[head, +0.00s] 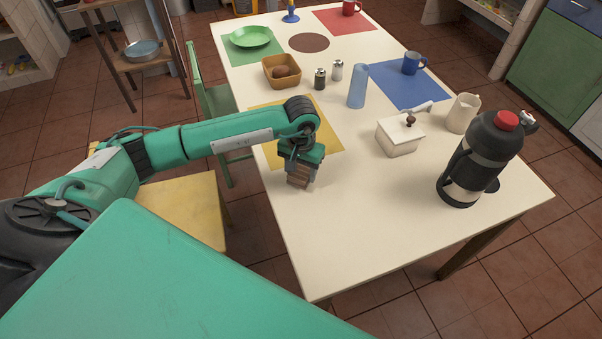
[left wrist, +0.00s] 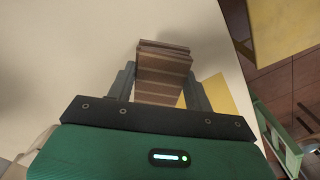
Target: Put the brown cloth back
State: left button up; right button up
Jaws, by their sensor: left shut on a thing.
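My left gripper (head: 300,170) is over the near left part of the white table, beside the near edge of the yellow mat (head: 325,138). It is shut on a folded brown cloth (head: 298,181), which hangs below the fingers close to the tabletop. I cannot tell whether it touches the table. In the left wrist view the cloth (left wrist: 163,72) shows brown stripes between the two fingers (left wrist: 160,90). My right gripper is not in view.
A white lidded box (head: 397,140), a cream jug (head: 463,113) and a black flask (head: 479,160) stand to the right. Shakers (head: 320,79), a blue glass (head: 357,86) and a bread basket (head: 281,71) stand farther back. The near tabletop is clear. A yellow chair (head: 185,205) adjoins the left edge.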

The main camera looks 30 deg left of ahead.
pick_arm(q)
notch_tip(320, 180, down, 2)
jog(key=shift+f, duration=0.15)
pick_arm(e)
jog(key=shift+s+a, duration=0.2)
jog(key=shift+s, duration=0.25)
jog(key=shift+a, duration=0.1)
